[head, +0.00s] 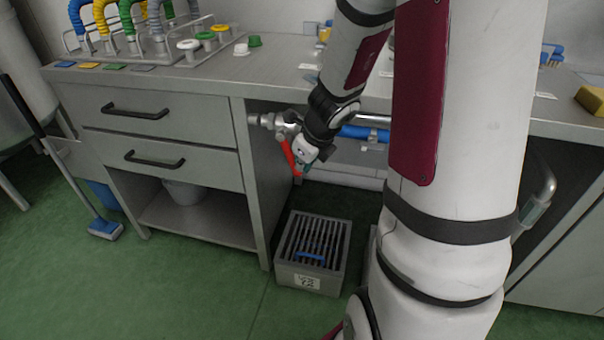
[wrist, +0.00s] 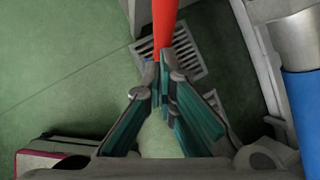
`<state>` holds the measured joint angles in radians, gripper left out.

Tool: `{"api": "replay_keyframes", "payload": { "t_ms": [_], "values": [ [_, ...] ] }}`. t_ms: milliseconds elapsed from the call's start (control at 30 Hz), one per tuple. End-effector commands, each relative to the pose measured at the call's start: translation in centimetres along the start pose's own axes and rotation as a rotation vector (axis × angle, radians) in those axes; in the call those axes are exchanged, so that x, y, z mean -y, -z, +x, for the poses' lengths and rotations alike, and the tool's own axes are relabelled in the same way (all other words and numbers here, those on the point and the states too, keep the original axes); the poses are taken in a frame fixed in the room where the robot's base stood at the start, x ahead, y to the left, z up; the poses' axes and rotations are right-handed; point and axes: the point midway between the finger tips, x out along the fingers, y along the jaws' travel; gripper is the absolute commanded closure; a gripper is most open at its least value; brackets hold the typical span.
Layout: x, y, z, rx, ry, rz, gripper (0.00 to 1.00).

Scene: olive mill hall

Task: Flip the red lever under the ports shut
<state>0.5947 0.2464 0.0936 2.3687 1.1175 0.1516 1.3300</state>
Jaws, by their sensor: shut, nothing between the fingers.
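The red lever (head: 289,156) slants down and to the right from a metal valve (head: 284,124) on the pipe under the bench top. In the wrist view the lever (wrist: 165,25) enters from the top edge, and its near end is at the fingertips. My gripper (wrist: 161,62) is shut, its teal-padded fingers brought together with nothing between them. In the head view my gripper (head: 303,166) is right beside the lever's lower end. I cannot tell whether they touch. The ports (head: 205,40) are on the bench top, with white, yellow and green caps nearby.
A blue pipe sleeve (head: 362,133) lies right of my gripper under the bench. A drawer unit (head: 165,130) stands left of the lever. A grey slatted crate (head: 311,277) stands on the floor below. Open green floor lies in front of the drawers.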

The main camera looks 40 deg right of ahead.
Motion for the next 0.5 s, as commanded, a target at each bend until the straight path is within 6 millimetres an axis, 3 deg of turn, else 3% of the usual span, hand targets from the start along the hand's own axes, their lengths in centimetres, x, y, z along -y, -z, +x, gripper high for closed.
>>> {"api": "replay_keyframes", "payload": {
  "t_ms": [500],
  "values": [
    [-0.61,0.03,0.67,0.026,-0.010,0.005,1.00]
  ]
}}
